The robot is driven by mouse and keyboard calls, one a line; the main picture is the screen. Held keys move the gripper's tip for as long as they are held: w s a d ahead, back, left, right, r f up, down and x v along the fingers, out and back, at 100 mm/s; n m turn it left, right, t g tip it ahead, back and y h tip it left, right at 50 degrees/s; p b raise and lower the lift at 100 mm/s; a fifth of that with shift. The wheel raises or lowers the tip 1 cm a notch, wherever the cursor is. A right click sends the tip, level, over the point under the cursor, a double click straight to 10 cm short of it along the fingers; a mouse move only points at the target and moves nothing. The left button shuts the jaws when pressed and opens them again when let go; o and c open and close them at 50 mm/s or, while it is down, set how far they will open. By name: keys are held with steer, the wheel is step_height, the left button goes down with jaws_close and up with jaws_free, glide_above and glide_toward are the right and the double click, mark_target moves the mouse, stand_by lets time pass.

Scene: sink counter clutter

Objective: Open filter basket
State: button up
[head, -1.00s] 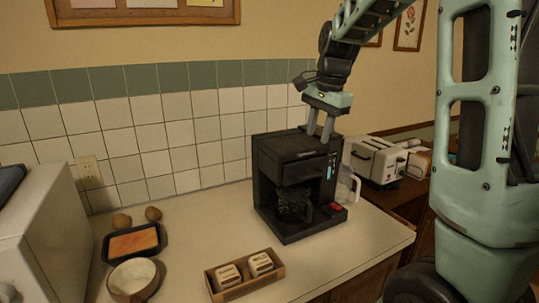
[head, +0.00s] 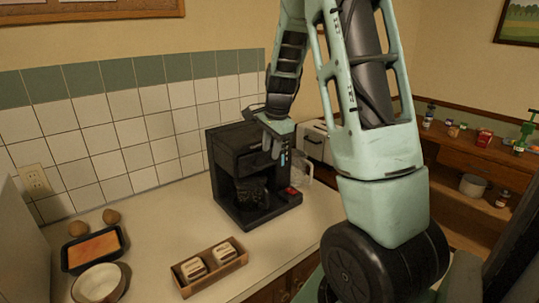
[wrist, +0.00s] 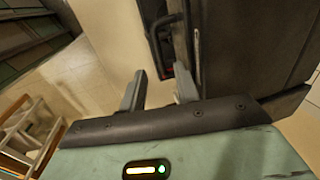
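The black coffee machine (head: 222,150) stands on the counter against the tiled wall. Its upper housing, where a filter basket would sit, looks closed; the basket itself is hard to make out. A dark glass carafe (head: 250,190) sits in the lower bay. My gripper (head: 271,146) points down at the front right of the upper housing. In the wrist view, the fingers of my gripper (wrist: 159,88) are apart with nothing between them. A dark looped handle (wrist: 156,38) lies just beyond the fingertips, beside the machine's dark body (wrist: 245,45). I cannot tell whether they touch.
A wooden tray (head: 212,279) holding small light blocks lies in front of the machine. A bowl (head: 97,282), a dark baking dish (head: 66,258) and two round brown items are at left. A clear pitcher (head: 302,172) and white toaster (head: 316,142) stand close on the right.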

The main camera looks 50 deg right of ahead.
steer(key=shift+w+d+f, duration=0.1)
steer(key=shift+w+f, duration=0.1)
steer(key=shift+f, duration=0.8)
steer(key=shift+w+f, duration=0.15)
steer(key=shift+f, duration=0.8)
jaws_close()
